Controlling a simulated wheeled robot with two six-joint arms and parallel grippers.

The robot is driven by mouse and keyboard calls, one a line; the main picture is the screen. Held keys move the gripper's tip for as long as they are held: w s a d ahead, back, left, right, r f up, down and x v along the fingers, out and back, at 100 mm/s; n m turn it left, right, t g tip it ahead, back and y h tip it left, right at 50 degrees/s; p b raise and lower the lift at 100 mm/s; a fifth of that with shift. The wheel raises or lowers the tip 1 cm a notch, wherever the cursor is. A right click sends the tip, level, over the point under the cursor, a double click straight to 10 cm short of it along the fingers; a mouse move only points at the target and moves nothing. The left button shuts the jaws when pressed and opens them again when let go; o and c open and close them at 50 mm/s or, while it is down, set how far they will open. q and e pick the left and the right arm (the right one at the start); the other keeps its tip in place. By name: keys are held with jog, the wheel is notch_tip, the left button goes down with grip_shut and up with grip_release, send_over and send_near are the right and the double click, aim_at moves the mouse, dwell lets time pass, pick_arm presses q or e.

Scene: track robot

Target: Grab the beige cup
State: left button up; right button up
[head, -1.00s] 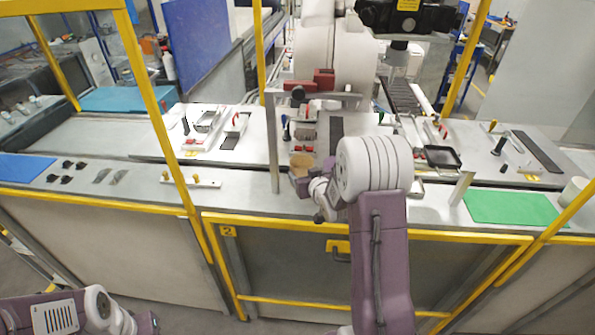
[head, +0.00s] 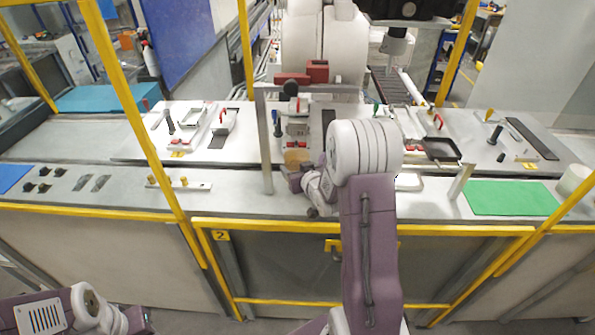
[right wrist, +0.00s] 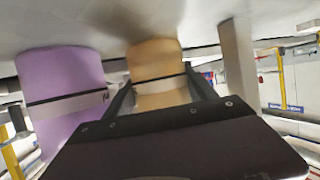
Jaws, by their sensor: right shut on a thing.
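The beige cup (head: 296,157) is on the grey bench top, just right of a grey upright post. My right gripper (head: 297,172) is at the cup, on the bench's near side, with my forearm hiding the area to its right. In the right wrist view, which is upside down, the beige cup (right wrist: 158,75) stands between the two fingers of my right gripper (right wrist: 160,88), which is shut on it. The cup's base appears to be at the bench surface. My left arm shows at the lower left, but its gripper is not visible.
A purple cylinder (right wrist: 62,85) stands close beside the cup in the right wrist view. The grey post (head: 265,140) is near the cup. A green mat (head: 510,198) lies to the right, and a black tray (head: 441,150) behind. A yellow rail (head: 370,229) runs along the bench front.

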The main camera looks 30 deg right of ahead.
notch_tip(320, 180, up, 10)
jog(key=p, duration=0.1)
jog(key=shift+s+r, duration=0.1)
jog(key=shift+s, duration=0.05)
